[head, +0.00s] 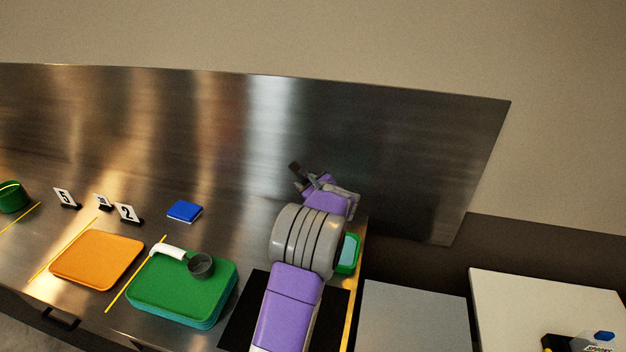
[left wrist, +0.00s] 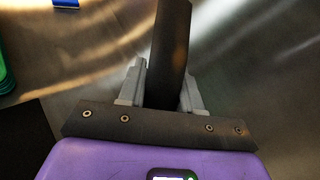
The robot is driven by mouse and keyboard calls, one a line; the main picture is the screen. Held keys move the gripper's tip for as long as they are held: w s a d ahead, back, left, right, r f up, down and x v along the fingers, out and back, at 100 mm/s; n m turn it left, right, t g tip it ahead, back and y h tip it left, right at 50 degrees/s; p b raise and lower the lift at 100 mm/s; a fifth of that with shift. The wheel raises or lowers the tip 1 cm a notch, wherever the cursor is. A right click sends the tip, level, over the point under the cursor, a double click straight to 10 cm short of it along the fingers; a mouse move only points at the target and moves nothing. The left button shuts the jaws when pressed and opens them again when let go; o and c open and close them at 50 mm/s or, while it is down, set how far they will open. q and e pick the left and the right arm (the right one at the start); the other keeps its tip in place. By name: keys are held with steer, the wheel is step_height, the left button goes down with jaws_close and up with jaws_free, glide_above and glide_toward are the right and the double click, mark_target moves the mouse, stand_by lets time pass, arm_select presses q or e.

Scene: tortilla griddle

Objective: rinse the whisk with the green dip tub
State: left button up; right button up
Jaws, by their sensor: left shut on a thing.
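My left gripper (head: 308,186) is raised in front of the steel backsplash, behind the green dip tub (head: 352,254). It is shut on a dark bar, which looks like the handle of the whisk (head: 295,167). In the left wrist view the dark whisk handle (left wrist: 170,50) stands between the two grey fingers (left wrist: 162,88). The wires of the whisk cannot be made out. The tub holds pale blue-green liquid at the counter's right end, and my arm hides its left part. My right gripper is not in view.
A green board (head: 180,290) bears a dark cup with a white handle (head: 200,265). An orange board (head: 97,260), a blue block (head: 184,210), number signs (head: 128,213) and a green bowl (head: 13,197) stand further left. A grey surface (head: 415,315) lies right of the counter.

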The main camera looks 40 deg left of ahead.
arm_select(q)
step_height(320, 180, down, 9)
steer(key=b, duration=0.7)
steer(key=shift+r, duration=0.15)
stand_by(0.3)
steer(key=shift+d+b, duration=0.45)
steer(key=shift+d, duration=0.25)
stand_by(1.4)
steer(key=shift+r, duration=0.15)
